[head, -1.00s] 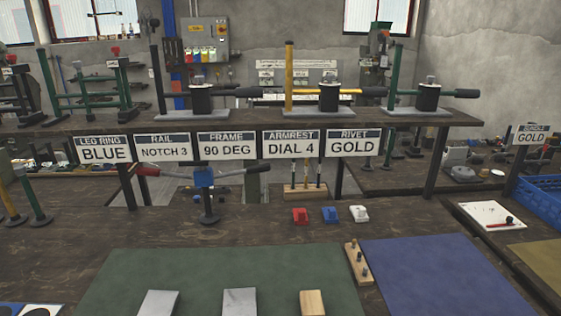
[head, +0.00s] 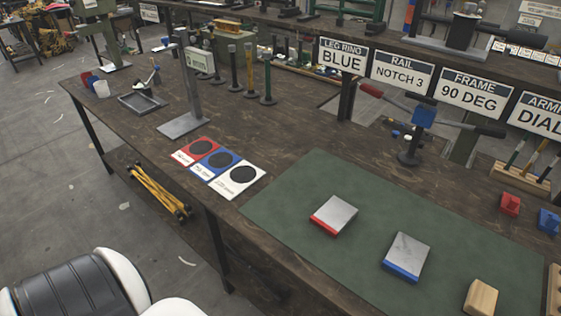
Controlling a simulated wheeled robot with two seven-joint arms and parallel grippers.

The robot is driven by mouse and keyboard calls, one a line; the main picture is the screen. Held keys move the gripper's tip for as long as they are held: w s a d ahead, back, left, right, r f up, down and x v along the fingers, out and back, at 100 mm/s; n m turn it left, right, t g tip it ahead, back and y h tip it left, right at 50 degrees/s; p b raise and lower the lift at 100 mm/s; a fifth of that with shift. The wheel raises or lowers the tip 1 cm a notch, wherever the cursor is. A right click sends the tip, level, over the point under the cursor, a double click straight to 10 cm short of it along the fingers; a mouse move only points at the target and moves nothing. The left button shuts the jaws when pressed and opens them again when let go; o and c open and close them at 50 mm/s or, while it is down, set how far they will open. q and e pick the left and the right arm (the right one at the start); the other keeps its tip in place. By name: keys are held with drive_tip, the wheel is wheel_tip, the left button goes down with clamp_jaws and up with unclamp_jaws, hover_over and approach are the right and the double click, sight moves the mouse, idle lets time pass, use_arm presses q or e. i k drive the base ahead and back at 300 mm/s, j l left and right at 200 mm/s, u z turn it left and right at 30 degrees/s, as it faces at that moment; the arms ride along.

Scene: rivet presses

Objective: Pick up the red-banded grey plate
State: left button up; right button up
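The red-banded grey plate (head: 336,212) lies flat on the green mat (head: 300,185), towards the mat's left part. Its red band runs along its near edge. A similar grey plate with a blue band (head: 407,256) lies to its right on the same mat, apart from it. Neither of my grippers shows in the head view. Nothing touches or covers the red-banded plate.
A wooden block (head: 481,298) lies further right on the mat. Red, blue and white cards with black discs (head: 220,165) lie left of the mat. A blue clamp stand (head: 410,150) rises behind it. The workbench (head: 300,125) has a front edge at left.

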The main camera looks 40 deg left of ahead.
sight(334, 216)
drive_tip(key=u, duration=0.75)
